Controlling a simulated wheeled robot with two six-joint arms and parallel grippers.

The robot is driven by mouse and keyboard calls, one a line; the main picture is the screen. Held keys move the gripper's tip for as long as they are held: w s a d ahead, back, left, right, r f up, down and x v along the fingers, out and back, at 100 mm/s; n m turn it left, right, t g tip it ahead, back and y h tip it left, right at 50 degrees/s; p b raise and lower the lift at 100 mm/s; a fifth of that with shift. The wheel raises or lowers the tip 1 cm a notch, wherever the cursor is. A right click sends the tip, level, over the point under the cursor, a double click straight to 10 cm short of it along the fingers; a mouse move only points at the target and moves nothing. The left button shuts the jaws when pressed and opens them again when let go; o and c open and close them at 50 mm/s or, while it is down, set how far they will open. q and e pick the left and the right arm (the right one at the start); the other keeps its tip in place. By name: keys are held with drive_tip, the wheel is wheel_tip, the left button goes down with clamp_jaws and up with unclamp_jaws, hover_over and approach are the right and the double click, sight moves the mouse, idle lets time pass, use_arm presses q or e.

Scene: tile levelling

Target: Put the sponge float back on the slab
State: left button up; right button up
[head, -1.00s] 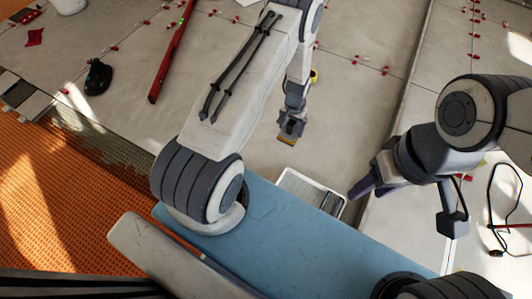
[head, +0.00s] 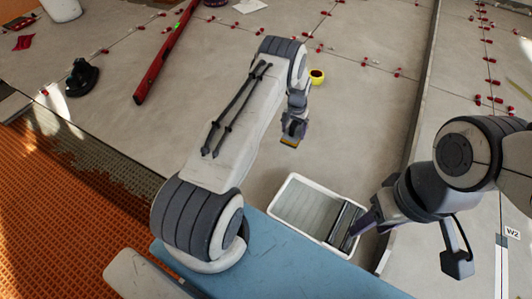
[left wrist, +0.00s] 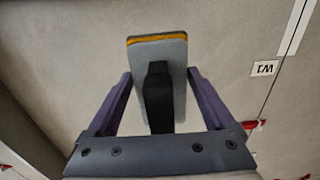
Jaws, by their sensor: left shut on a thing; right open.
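The sponge float is a grey plate with an orange layer and a dark handle, seen close in the left wrist view (left wrist: 173,60). In the head view only its orange edge (head: 289,141) shows under my left gripper (head: 293,130). My left gripper is shut on the float's handle. It holds the float above the grey slab (head: 240,150), and the gap below is hard to judge. My right gripper (head: 364,222) is open, its purple fingers beside the right end of a white tray. No object shows between them.
The white wash tray (head: 283,228) with dark rollers lies between my arms, beside a blue surface (head: 275,265). A yellow tub (head: 317,76), a red level (head: 165,50), a black suction tool (head: 80,78) and several red clips lie around. Orange matting (head: 50,220) covers the left.

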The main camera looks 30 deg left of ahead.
use_arm(q)
drive_tip(key=s+a+f+b, duration=0.1)
drive_tip(key=a+f+b, duration=0.1)
drive_tip(key=a, duration=0.1)
drive_tip(key=s+a+f+b, duration=0.2)
drive_tip(key=a, duration=0.2)
drive_tip(key=s+a+f+b, duration=0.1)
drive_tip(key=a+f+b, duration=0.1)
drive_tip(key=a+f, duration=0.1)
drive_tip(key=shift+s+a, duration=0.2)
drive_tip(key=shift+s, duration=0.05)
drive_tip(key=shift+f+b, duration=1.65)
drive_tip(key=shift+f, duration=0.45)
drive_tip(key=o, duration=1.3)
drive_tip(key=shift+o, duration=0.2)
wheel_tip(320, 180, up, 12)
drive_tip(key=p, duration=0.8)
drive_tip(key=shift+r, duration=0.25)
